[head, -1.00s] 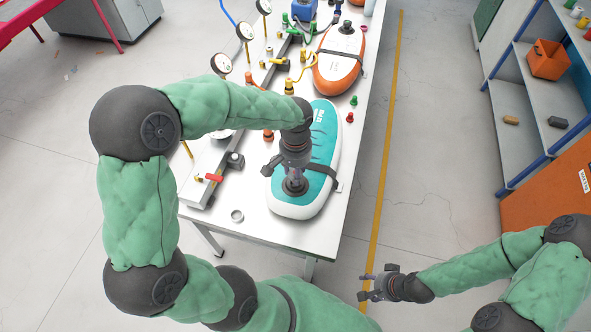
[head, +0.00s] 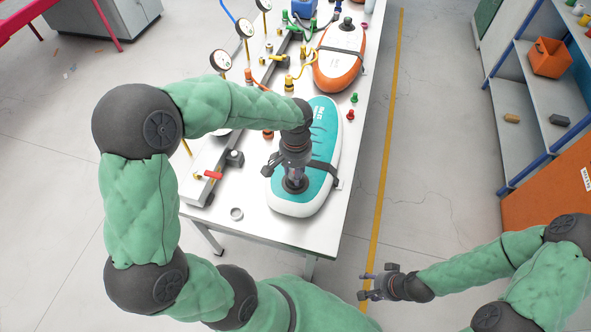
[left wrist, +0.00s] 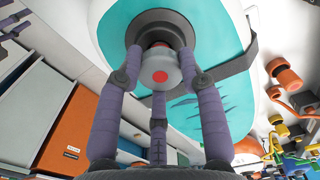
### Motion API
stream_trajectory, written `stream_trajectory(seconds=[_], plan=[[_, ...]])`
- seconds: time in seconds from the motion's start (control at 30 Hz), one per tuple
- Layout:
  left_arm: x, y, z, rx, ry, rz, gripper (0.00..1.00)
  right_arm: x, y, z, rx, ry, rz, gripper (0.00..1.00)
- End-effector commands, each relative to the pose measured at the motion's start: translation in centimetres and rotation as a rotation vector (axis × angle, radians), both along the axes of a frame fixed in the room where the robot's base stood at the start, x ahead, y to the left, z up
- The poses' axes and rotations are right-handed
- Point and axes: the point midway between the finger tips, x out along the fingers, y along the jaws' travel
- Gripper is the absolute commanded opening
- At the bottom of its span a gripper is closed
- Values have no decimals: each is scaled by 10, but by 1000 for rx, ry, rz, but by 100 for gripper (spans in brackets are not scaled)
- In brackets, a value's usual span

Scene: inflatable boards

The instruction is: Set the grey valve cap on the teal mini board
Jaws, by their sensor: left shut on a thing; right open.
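The teal mini board (head: 322,135), teal on top with a white rim, lies on the table under my left arm. My left gripper (head: 294,178) points down over the dark round valve at the board's near end. In the left wrist view its fingers are shut on the grey valve cap (left wrist: 160,72), which has a red centre. The cap is at the dark valve ring (left wrist: 152,27) on the teal board; I cannot tell whether it is fully seated. My right gripper (head: 368,287) is open and empty, over the floor right of the table.
The white table (head: 265,226) bears a grey ring (head: 236,214) near its front edge and a red-handled valve (head: 213,175) at left. An orange board (head: 340,70) lies farther back. Small green and red caps (head: 351,114) stand right of the teal board. A dark strap crosses the teal board.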

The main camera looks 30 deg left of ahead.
Motion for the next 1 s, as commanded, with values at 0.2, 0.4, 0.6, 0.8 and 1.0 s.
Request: stream_trajectory(seconds=[0.2,0.4,0.6,0.8,1.0], plan=[[0,0,-6,0,0,0,8,0,0,-4,0,0,0,55],[0,0,-10,0,0,0,8,0,0,-7,0,0,0,55],[0,0,-10,0,0,0,66,0,0,-7,0,0,0,55],[0,0,-10,0,0,0,66,0,0,-7,0,0,0,55],[1,0,-5,0,-3,0,66,0,0,-7,0,0,0,55]])
